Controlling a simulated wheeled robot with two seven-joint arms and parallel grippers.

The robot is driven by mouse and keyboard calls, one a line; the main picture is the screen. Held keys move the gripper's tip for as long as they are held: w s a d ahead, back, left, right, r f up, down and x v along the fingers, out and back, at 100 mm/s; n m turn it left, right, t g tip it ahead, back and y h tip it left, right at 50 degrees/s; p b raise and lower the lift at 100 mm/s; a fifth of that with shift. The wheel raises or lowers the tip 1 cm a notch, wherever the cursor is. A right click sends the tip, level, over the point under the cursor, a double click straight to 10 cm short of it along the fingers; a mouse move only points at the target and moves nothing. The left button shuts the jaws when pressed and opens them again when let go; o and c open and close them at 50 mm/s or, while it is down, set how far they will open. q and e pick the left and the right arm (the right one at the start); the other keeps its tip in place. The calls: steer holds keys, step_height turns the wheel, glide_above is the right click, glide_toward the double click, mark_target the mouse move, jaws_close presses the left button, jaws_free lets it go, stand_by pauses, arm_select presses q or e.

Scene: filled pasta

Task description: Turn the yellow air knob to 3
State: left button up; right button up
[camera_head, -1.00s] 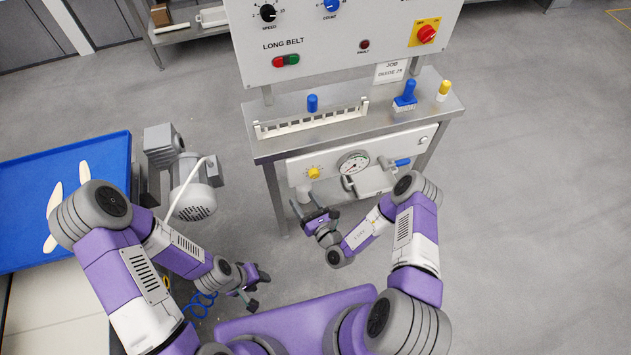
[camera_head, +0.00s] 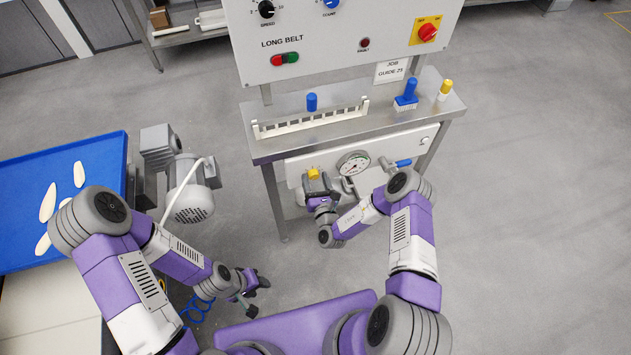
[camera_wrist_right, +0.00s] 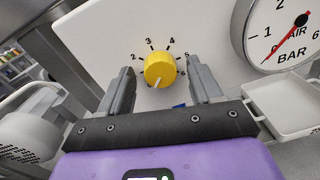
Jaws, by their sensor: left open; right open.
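The yellow air knob (camera_head: 313,173) is on the white front panel under the bench. In the right wrist view the yellow knob (camera_wrist_right: 160,69) sits in a ring of printed numbers, with 2 and 3 at its upper left and 4 and 5 at its upper right. Its white pointer mark faces down and slightly left, away from the 3. My right gripper (camera_head: 319,186) is open in front of the knob; in the wrist view its fingers (camera_wrist_right: 161,72) stand on either side, with gaps visible. My left gripper (camera_head: 256,292) is open, low and away from the panel.
A round pressure gauge (camera_wrist_right: 285,32) is right of the knob, its red needle pointing lower left. A grey motor (camera_head: 190,190) stands left of the bench.

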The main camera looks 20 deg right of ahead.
steer(key=c, duration=1)
steer(key=shift+c, duration=0.2)
